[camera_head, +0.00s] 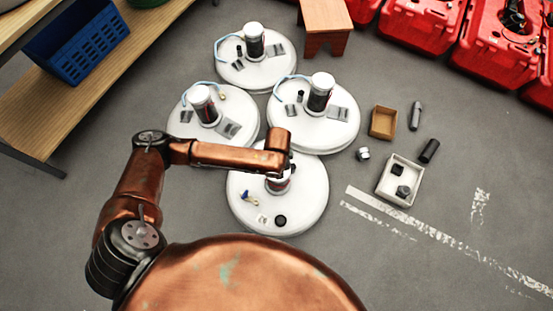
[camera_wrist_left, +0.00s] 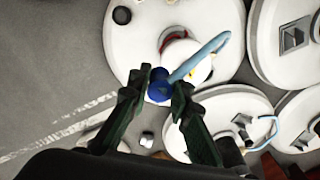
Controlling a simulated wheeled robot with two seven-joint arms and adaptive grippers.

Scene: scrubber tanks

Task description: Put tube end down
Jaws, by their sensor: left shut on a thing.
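The arm of my left gripper (camera_wrist_left: 162,84) comes in from the left in the head view and ends over the nearest white round tank (camera_head: 307,208). The wrist view shows its two dark fingers shut around a blue piece at the end of a light-blue tube (camera_wrist_left: 205,58). The tube curves up and to the right over the tank's white top. In the head view the wrist hides most of this tank's cylinder (camera_head: 278,186) and the held tube end.
Three similar tanks stand behind, including one at left (camera_head: 190,123) and one at right (camera_head: 340,130). An open pale box (camera_head: 383,190), a brown box (camera_head: 382,122) and small dark parts lie right. A wooden stool (camera_head: 325,18) and red cases (camera_head: 412,30) stand behind. Floor at lower right is clear.

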